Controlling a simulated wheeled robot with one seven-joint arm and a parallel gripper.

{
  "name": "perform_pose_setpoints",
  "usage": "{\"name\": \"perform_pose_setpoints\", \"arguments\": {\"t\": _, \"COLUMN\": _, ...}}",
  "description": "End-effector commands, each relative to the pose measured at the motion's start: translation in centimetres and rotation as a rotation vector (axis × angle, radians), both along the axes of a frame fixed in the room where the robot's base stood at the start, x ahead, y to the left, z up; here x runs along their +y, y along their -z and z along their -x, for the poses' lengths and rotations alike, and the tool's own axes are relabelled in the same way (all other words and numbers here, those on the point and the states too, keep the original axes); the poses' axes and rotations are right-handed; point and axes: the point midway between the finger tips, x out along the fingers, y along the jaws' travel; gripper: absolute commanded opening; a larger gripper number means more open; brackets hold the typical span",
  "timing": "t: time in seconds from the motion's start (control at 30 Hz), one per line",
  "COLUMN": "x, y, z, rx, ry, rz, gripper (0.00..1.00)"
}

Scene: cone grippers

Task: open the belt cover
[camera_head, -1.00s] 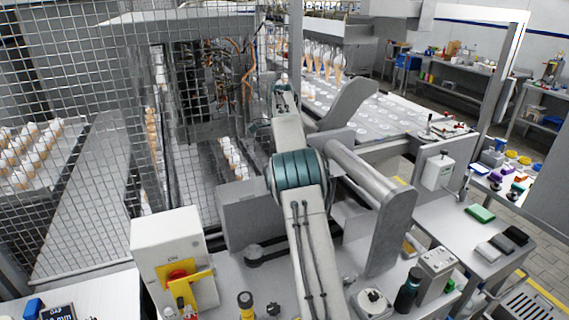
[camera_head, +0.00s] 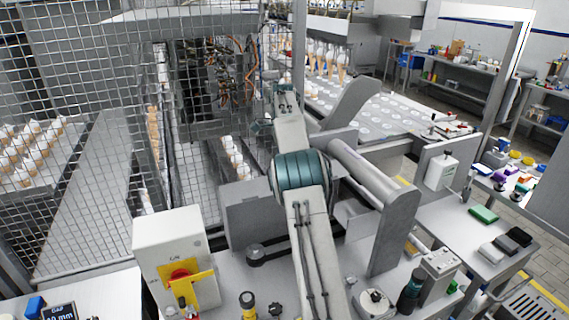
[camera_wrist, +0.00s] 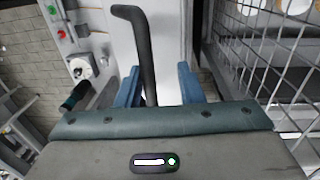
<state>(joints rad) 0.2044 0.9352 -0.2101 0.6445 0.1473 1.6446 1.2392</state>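In the wrist view my gripper (camera_wrist: 158,70) has its two blue fingers spread apart. A black bent handle (camera_wrist: 146,50) shows between them, nearer the left finger, with visible gaps on both sides. Its lower end is hidden behind the gripper body. A pale grey panel (camera_wrist: 175,40) lies behind the handle. I cannot tell whether this panel is the belt cover or whether the handle belongs to it. In the head view my arm hides most of my gripper and the handle.
A wire mesh guard (camera_wrist: 265,50) stands close on the right in the wrist view. In the head view a white switch box (camera_head: 168,245) with a yellow handle stands at front left. A conveyor with pale round holders (camera_head: 375,115) runs behind. A side table (camera_head: 450,230) is at right.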

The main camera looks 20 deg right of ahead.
Motion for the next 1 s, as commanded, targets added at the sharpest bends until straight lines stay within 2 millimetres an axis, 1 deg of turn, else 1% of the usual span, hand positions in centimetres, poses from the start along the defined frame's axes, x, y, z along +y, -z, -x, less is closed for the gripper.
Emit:
{"name": "perform_pose_setpoints", "arguments": {"t": 0.33, "x": -0.1, "y": -3.8, "z": 0.1, "rx": -0.004, "ry": 0.0, "rz": 0.0, "gripper": 0.34}}
{"name": "perform_pose_setpoints", "arguments": {"t": 0.4, "x": -1.4, "y": -4.6, "z": 1.4, "rx": -0.005, "ry": 0.005, "rz": 0.0, "gripper": 0.34}}
{"name": "perform_pose_setpoints", "arguments": {"t": 0.7, "x": -5.6, "y": -8.5, "z": 5.9, "rx": -0.004, "ry": 0.003, "rz": -0.001, "gripper": 0.34}}
{"name": "perform_pose_setpoints", "arguments": {"t": 0.9, "x": -7.5, "y": -10.1, "z": 7.8, "rx": -0.002, "ry": 0.001, "rz": -0.001, "gripper": 0.34}}
{"name": "perform_pose_setpoints", "arguments": {"t": 1.0, "x": -7.9, "y": -10.5, "z": 8.2, "rx": -0.001, "ry": 0.0, "rz": -0.001, "gripper": 0.34}}
